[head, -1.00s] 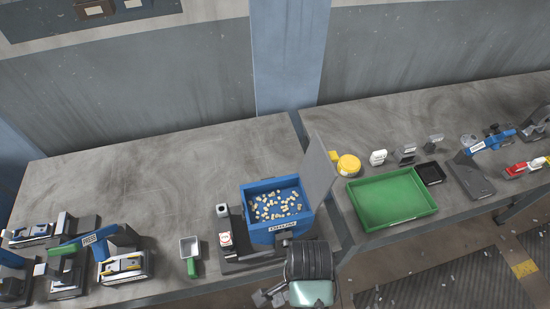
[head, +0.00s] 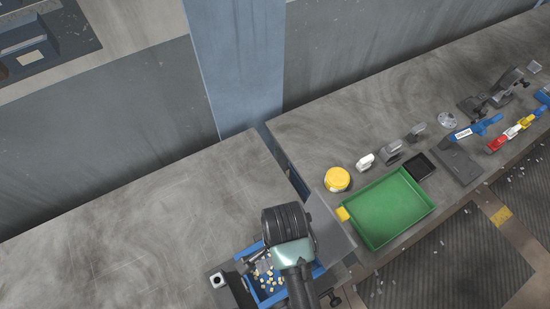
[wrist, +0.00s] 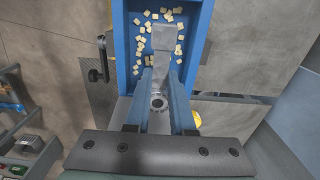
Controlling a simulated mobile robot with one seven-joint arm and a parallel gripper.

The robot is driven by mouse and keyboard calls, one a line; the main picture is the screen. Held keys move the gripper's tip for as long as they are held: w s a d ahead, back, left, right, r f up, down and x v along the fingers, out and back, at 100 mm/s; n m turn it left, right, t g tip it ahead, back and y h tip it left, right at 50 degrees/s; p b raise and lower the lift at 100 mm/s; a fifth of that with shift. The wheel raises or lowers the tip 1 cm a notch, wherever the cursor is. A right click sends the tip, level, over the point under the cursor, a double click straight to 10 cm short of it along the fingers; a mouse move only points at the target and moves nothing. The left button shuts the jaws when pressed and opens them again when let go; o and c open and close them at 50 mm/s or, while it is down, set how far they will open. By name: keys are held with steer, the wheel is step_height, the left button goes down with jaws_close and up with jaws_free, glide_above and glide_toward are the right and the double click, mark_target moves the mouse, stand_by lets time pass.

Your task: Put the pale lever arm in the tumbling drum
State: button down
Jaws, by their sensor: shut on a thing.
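The tumbling drum is a blue open-topped box (head: 240,289) with many small tan chips in it, partly hidden by my arm in the head view. Its blue wall (wrist: 121,40) also shows in the wrist view. My gripper (wrist: 161,75) is shut on the pale lever arm (wrist: 163,40), a light grey piece that points away from the jaws. From the wrist view the lever arm overlaps the drum's opening, above the chips. I cannot tell its exact height or whether it touches them. In the head view my wrist hides most of the grasp.
The drum's grey lid (head: 329,222) stands open on its right side. Beyond it are a green tray (head: 385,208), a yellow round container (head: 337,179) and a small black tray (head: 420,166). The bench left of the drum (head: 130,215) is clear in view.

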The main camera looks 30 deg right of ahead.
steer(key=shift+s+r, duration=0.1)
steer(key=shift+s, duration=0.15)
steer(key=shift+f, duration=0.2)
step_height(320, 180, down, 8)
steer(key=b, duration=0.4)
steer(key=shift+w+f, duration=0.1)
steer(key=shift+f, duration=0.1)
steer(key=c, duration=0.7)
jaws_free()
